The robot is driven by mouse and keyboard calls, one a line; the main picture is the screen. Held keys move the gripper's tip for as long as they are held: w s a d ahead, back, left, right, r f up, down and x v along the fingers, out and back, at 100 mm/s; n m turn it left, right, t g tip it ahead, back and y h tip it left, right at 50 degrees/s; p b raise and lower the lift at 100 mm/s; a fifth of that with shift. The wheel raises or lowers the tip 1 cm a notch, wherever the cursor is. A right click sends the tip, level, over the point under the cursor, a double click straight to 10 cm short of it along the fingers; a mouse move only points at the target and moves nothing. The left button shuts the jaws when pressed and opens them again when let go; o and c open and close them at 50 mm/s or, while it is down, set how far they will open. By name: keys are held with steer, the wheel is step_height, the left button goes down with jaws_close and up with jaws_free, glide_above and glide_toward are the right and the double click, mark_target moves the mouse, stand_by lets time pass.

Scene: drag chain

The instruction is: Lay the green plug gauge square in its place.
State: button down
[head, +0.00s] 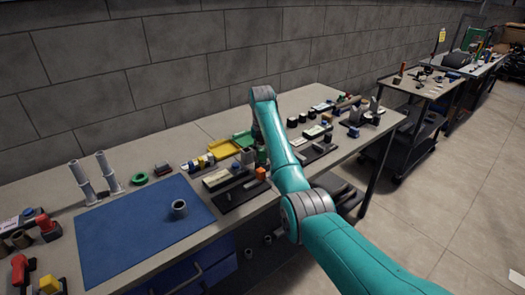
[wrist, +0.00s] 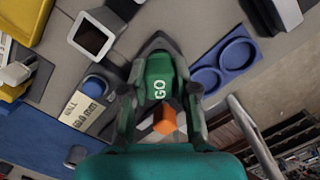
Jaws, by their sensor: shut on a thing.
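The green plug gauge (wrist: 159,72), marked "GO", is between the fingers of my gripper (wrist: 160,98) in the wrist view. The gripper is shut on it. In the head view a small green part (head: 262,156) shows below my wrist, beside an orange block (head: 261,173). The orange block also shows between the fingers in the wrist view (wrist: 170,121), close to the near end of the gauge. I cannot tell whether the gauge touches the surface beneath. Its place is not clearly visible.
A dark flat tray (head: 238,197) lies at the bench's front edge. A blue holder (wrist: 225,65) with two round recesses and a hollow square part (wrist: 93,36) flank the gauge. A yellow tray (head: 223,149) and blue mat (head: 140,232) lie to the left.

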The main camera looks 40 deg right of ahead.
steer(key=shift+f, duration=0.6)
stand_by(0.3)
steer(key=c, duration=0.8)
jaws_free()
steer(key=shift+r, duration=0.1)
steer(key=r, duration=0.7)
steer(key=shift+s+a+r, duration=0.1)
steer(key=shift+s+a, duration=0.2)
